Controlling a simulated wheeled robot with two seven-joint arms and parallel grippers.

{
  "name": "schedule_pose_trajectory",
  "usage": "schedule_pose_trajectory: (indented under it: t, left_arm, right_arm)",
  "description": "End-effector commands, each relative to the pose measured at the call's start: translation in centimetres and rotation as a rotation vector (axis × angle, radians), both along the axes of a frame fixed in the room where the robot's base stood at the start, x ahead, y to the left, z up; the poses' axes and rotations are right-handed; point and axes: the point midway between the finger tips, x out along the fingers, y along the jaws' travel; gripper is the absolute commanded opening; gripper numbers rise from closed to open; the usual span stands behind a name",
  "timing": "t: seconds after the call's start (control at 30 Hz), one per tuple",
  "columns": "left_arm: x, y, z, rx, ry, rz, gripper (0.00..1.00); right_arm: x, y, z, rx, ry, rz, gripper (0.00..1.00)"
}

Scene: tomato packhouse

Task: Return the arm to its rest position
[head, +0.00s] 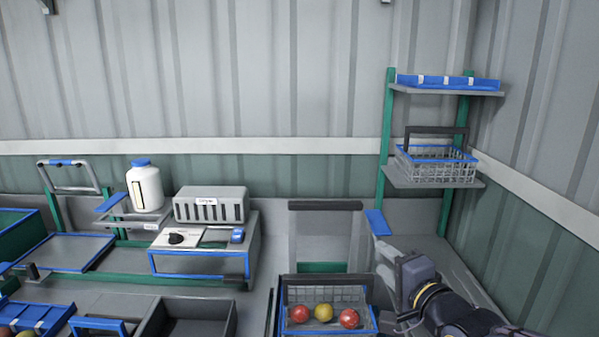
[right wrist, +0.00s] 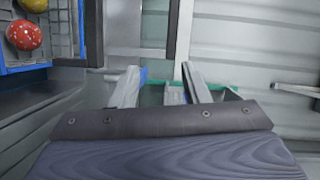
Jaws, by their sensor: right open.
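My right gripper (head: 384,262) is at the lower right of the head view, its arm coming in from the bottom right corner. It is just right of and above the tomato basket (head: 373,318). In the right wrist view my right gripper (right wrist: 162,84) shows two pale fingers spread apart with nothing between them. My left gripper is not seen in the head view.
The basket holds red tomatoes (head: 349,318) and a yellow one (head: 323,312). A green-post shelf (head: 432,178) stands behind my right gripper, bearing a wire basket (head: 436,168) and a blue tray (head: 448,82). A white jug (head: 145,188) and grey box (head: 211,205) stand left.

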Motion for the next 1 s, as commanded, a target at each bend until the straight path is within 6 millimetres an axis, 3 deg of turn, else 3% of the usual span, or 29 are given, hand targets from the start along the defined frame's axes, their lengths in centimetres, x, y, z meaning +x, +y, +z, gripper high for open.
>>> schedule_pose_trajectory:
  t: [0.17,0.37,0.47,0.6,0.7,0.8,0.9,1.0]
  left_arm:
    - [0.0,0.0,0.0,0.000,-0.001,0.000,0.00]
    - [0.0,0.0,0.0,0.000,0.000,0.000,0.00]
    - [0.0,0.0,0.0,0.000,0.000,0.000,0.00]
    - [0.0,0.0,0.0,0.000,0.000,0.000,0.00]
    - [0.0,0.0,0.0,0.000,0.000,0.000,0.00]
    - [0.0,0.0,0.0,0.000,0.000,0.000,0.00]
    - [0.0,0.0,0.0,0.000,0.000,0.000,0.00]
    - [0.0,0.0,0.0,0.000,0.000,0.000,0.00]
  right_arm:
    - [-1.8,-1.5,-1.2,-0.153,0.056,-0.035,0.42]
    - [-5.6,-4.0,-3.7,-0.394,0.174,-0.051,0.42]
    - [-8.6,-5.2,-5.3,-0.530,0.253,-0.029,0.42]
    - [-14.9,-6.5,-8.5,-0.734,0.393,0.090,0.42]
    - [-20.3,-6.2,-11.0,-0.847,0.470,0.260,0.42]
    - [-24.4,-5.3,-12.7,-0.909,0.491,0.430,0.42]
    - [-26.8,-4.5,-13.6,-0.936,0.484,0.543,0.42]
    - [-27.9,-4.1,-13.9,-0.948,0.478,0.595,0.42]
